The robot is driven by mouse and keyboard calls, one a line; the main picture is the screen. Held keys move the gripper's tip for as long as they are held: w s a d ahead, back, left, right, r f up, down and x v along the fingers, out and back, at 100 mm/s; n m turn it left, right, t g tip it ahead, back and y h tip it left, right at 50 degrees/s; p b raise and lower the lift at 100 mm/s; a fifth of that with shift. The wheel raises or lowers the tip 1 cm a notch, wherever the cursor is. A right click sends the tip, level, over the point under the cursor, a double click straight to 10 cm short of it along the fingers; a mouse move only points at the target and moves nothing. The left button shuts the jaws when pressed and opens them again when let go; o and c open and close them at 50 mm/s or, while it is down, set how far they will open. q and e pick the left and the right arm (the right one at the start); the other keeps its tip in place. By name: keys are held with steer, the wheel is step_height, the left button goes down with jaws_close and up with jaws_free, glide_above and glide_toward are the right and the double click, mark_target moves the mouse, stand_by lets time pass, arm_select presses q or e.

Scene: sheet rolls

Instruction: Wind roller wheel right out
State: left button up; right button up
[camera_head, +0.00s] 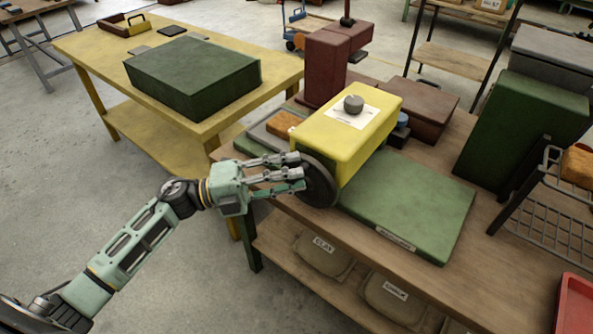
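The sheet roller is a yellow housing (345,133) with a grey knob (353,104) on a white label on top. It stands on a green base plate (415,205) on the wooden bench. A dark round wheel (321,186) is on its near left side. My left gripper (303,172) reaches in from the left. Its fingers are spread apart, with their tips at the wheel's face. The tips overlap the wheel, so I cannot tell whether they hold a part of it. A small blue-black part (402,127) shows on the housing's far right side. My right gripper is not in view.
A dark red machine (326,68) stands behind the roller. A green block (520,125), a wire rack (555,200) and a red tray (575,305) are at the right. Sacks (322,254) lie on the lower shelf. A yellow table (225,123) with a green box (192,75) stands back left.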

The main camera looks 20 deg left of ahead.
arm_select(q)
steer(key=shift+w+d+r, duration=0.1)
steer(key=shift+w+d, duration=0.2)
steer(key=shift+d, duration=0.3)
jaws_close()
steer(key=shift+f, duration=0.2)
